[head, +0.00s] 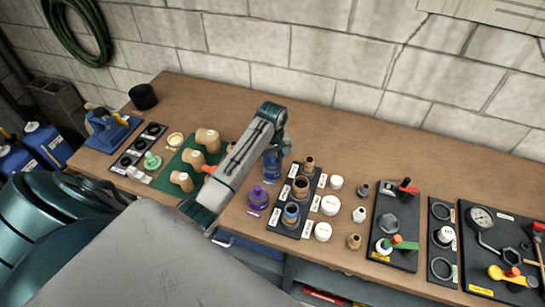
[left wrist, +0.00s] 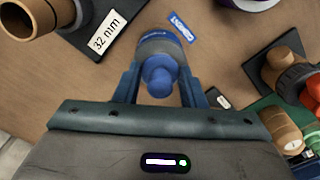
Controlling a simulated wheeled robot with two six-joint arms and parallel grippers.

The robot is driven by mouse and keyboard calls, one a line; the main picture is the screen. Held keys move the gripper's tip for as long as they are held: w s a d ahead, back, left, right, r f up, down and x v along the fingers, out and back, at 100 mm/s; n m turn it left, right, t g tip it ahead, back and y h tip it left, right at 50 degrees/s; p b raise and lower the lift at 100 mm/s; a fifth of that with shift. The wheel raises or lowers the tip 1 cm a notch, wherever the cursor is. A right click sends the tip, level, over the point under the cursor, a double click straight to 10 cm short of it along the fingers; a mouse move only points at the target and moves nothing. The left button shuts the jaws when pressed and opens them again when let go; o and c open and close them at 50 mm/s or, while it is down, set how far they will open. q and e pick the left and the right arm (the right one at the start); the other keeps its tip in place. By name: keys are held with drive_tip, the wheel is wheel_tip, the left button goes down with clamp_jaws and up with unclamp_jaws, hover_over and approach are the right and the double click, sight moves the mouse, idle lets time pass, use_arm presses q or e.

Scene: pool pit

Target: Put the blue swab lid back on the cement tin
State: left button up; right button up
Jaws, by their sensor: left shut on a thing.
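My left gripper (head: 279,148) is over the middle of the bench, pointing down. In the left wrist view its two blue fingers (left wrist: 160,92) are closed on the sides of the blue swab lid (left wrist: 158,76), whose round knob faces the camera. The cement tin (left wrist: 150,46), a cylinder with a blue band, shows just beyond the lid; in the head view it is a blue shape (head: 271,166) under the gripper. I cannot tell whether the lid touches the tin or is fully seated. My right gripper is not in view.
A purple-topped tin (head: 258,196) stands close in front. A black board with brown pipe fittings (head: 292,212) is just right, a green mat with tan fittings (head: 166,180) left. White caps (head: 330,205) and a gauge board (head: 500,245) lie further right. The bench behind is clear.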

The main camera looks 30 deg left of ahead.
use_arm(q)
drive_tip(key=shift+f, duration=0.15)
idle(0.4)
drive_tip(key=o, duration=1.3)
drive_tip(key=shift+r, duration=4)
